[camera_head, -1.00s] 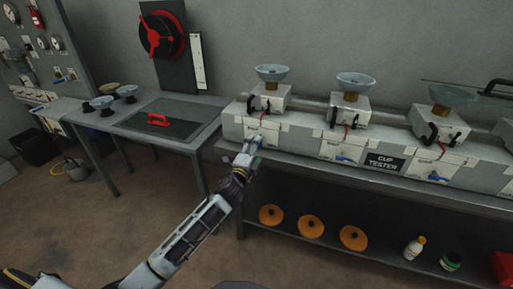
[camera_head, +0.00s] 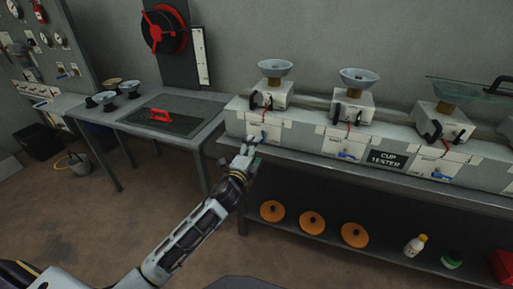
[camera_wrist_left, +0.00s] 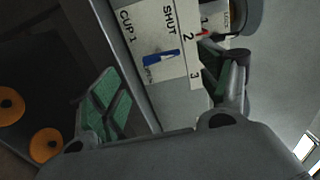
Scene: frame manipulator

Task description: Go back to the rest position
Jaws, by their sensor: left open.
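My left gripper (camera_head: 246,153) is in front of the left end of the cup tester (camera_head: 300,135), near the bench's front edge. In the left wrist view my left gripper (camera_wrist_left: 170,100) has its two green-padded fingers wide apart with nothing between them. Beyond the fingers is the cup 1 panel, with a blue lever handle (camera_wrist_left: 161,58) and the labels "SHUT", 1, 2 and 3. The fingers look apart from the lever. My right gripper is not in view.
The bench (camera_head: 330,168) carries several cup units; orange discs (camera_head: 312,222) and bottles sit on its lower shelf. To the left is a table (camera_head: 135,125) with a red handle (camera_head: 160,115) and several bowls. A bucket (camera_head: 76,164) stands on the floor. Floor between is clear.

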